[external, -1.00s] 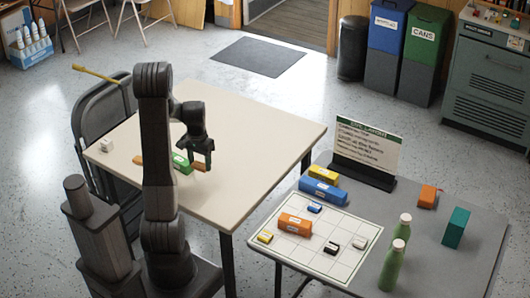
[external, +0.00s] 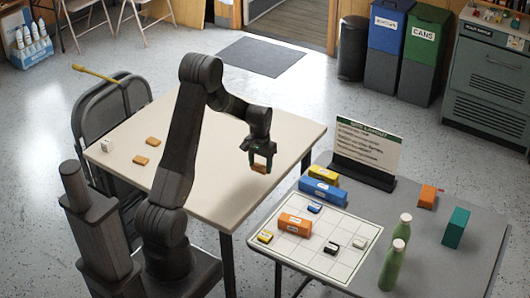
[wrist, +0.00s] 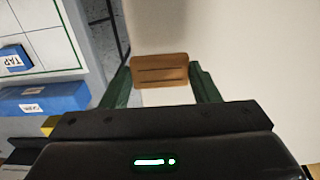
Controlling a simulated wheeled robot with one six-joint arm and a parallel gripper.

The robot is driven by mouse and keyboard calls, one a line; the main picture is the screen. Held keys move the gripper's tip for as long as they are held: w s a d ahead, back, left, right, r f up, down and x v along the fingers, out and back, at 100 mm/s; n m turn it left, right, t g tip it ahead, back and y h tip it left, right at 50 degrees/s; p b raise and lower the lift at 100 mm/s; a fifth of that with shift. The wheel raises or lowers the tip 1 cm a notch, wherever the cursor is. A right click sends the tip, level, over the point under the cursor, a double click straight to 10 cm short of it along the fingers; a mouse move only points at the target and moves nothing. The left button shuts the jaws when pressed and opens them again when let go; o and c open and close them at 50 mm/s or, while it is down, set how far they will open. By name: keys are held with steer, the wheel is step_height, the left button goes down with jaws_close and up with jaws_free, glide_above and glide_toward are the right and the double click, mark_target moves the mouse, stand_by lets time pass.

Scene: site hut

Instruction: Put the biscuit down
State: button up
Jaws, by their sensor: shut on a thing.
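My gripper (external: 259,160) is shut on a brown biscuit (external: 259,169) over the right part of the cream table (external: 225,200). In the wrist view the biscuit (wrist: 160,70), with dark lines on its face, sits between the two green fingers of my gripper (wrist: 161,82). The cream table top (wrist: 250,50) shows around it. I cannot tell whether the biscuit touches the table. Two other biscuits lie on the table's left part, one farther back (external: 153,141) and one nearer (external: 140,160).
A white cube (external: 107,145) stands at the table's left corner. The grey table (external: 440,185) at right holds a gridded sheet (external: 340,262), labelled blocks, a sign (external: 367,148) and two green bottles (external: 391,268). The cream table around my gripper is clear.

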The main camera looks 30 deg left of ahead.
steer(key=shift+w+d+f, duration=0.1)
steer(key=shift+d, duration=0.4)
steer(key=s+d+r, duration=0.1)
steer(key=s+d, duration=0.2)
steer(key=d, duration=0.4)
steer(key=s+d+r, duration=0.1)
steer(key=s+d, duration=0.3)
steer(key=d, duration=0.2)
steer(key=r+b, duration=0.1)
steer(key=r, duration=0.1)
glide_above(293, 240)
step_height(293, 240, down, 10)
steer(key=shift+w+r, duration=0.1)
steer(key=shift+r, duration=0.1)
steer(key=shift+f, duration=0.25)
steer(key=o, duration=1)
steer(key=shift+r, duration=0.1)
steer(key=shift+c, duration=0.2)
